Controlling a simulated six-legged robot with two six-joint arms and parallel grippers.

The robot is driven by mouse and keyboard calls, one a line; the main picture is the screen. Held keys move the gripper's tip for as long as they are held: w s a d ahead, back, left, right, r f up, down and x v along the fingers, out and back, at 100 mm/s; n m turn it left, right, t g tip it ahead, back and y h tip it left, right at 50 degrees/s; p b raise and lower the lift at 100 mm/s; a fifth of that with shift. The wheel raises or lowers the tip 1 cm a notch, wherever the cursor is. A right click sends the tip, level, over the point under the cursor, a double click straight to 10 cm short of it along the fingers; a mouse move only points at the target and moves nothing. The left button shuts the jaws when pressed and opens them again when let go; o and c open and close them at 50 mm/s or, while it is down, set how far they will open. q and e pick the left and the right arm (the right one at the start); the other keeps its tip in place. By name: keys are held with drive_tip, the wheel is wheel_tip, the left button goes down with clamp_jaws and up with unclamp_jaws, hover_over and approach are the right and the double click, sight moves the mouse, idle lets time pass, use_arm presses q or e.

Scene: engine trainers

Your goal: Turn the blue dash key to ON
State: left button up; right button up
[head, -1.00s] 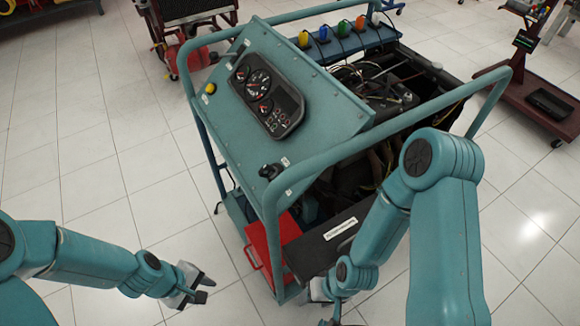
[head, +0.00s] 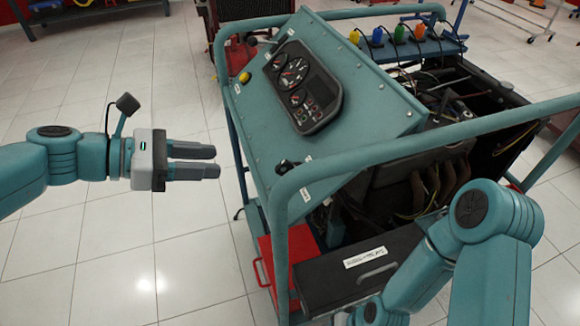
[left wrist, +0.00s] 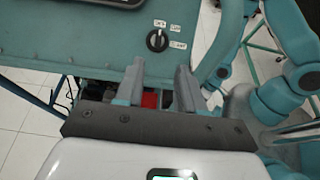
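The dash key (head: 287,167) shows as a small dark knob on the lower front corner of the sloped teal panel (head: 232,137). In the left wrist view the same dark knob (left wrist: 157,40) has a light pointer mark and small white labels around it, too small to read surely. No blue shows clearly on it. My left gripper (head: 218,161) is left of the panel, fingers pointing right. In the wrist view its fingers (left wrist: 158,82) are apart with nothing between them, and the knob lies beyond their tips. My right gripper is out of view below the head picture.
A teal tube rail (head: 277,208) runs close beside the knob. The panel carries a gauge cluster (head: 328,87) and a yellow button (head: 245,77).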

sight(279, 166)
use_arm(q)
drive_tip(key=b+x, duration=0.1)
drive_tip(key=x, duration=0.7)
drive_tip(key=b+x, duration=0.1)
drive_tip(key=x, duration=0.6)
drive_tip(key=shift+w+d+f, duration=0.15)
drive_tip(key=shift+d+f, duration=0.05)
drive_tip(key=shift+f, duration=0.2)
clamp_jaws()
drive_tip(key=shift+m, duration=0.4)
drive_tip(key=m+g+p, duration=0.1)
drive_tip(key=m, duration=0.1)
drive_tip(key=m+g+p, duration=0.1)
drive_tip(key=m, duration=0.2)
drive_tip(key=shift+r+g, duration=0.1)
drive_tip(key=shift+g, duration=0.3)
drive_tip(key=shift+m+g+y+p, duration=0.3)
drive_tip(key=shift+m+g+p, duration=0.65)
drive_tip(key=shift+m, duration=1.25)
unclamp_jaws()
